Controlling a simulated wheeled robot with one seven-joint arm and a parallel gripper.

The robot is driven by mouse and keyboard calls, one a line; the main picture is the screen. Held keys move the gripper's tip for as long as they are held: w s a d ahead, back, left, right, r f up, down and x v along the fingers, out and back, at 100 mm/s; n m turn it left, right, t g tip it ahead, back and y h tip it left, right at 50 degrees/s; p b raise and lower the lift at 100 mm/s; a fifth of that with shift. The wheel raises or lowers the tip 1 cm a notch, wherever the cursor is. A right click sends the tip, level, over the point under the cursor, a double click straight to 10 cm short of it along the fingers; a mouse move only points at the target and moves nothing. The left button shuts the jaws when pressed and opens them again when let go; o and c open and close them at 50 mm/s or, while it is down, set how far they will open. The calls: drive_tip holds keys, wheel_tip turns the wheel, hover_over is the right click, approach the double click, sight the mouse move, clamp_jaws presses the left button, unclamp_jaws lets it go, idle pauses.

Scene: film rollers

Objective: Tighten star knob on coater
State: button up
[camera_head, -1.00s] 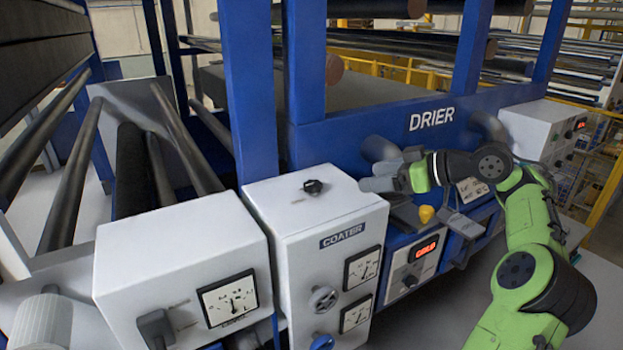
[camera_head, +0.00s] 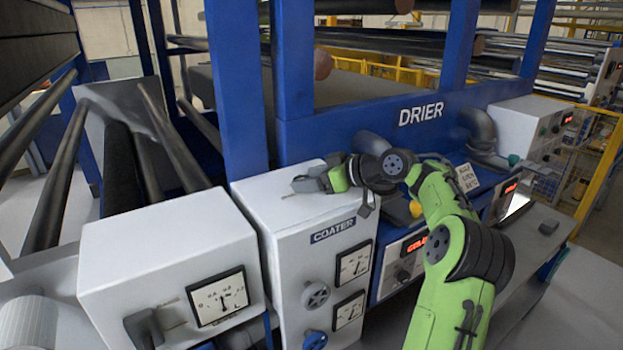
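The white coater box (camera_head: 285,220) stands left of centre, with its COATER label on the front upper edge. My gripper (camera_head: 300,182) is over the top of this box, at the place of the small black knob seen there earlier. The fingers point left. The knob is hidden by the fingers or cannot be told apart from them, so I cannot tell whether they are around it or touching it. A grey hand knob (camera_head: 316,295) and a blue knob (camera_head: 315,340) are on the box's front.
A white box with a dial (camera_head: 165,265) stands to the left, with dark rollers (camera_head: 175,140) behind it. The blue DRIER frame (camera_head: 440,115) with pipes is behind my arm. A yellow knob (camera_head: 416,208) sits right of the coater box.

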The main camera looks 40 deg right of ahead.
drive_tip(key=c, duration=0.9)
drive_tip(key=shift+o, duration=0.2)
drive_tip(key=shift+b, duration=0.3)
drive_tip(key=shift+f+b, duration=0.1)
drive_tip(key=shift+b, duration=0.25)
drive_tip(key=m+h+b, duration=0.1)
drive_tip(key=b, duration=0.1)
drive_tip(key=shift+a+f+t+b, duration=0.15)
drive_tip(key=shift+a+t+b, duration=0.05)
drive_tip(key=shift+t+b, duration=0.2)
drive_tip(key=m+h+b, duration=0.1)
drive_tip(key=b, duration=0.1)
drive_tip(key=m+h+b, duration=0.1)
drive_tip(key=h+b, duration=0.1)
drive_tip(key=shift+s+a+m, duration=0.15)
drive_tip(key=shift+a+m, duration=0.15)
drive_tip(key=m+h+b, duration=0.1)
drive_tip(key=h+b, duration=0.1)
drive_tip(key=m+h+b, duration=0.2)
drive_tip(key=shift+a+r+m, duration=0.2)
drive_tip(key=shift+a+m, duration=0.1)
drive_tip(key=shift+a, duration=0.1)
drive_tip(key=shift+m+h+b, duration=0.5)
drive_tip(key=shift+m+h, duration=0.2)
drive_tip(key=shift+h, duration=0.2)
drive_tip(key=shift+r, duration=0.1)
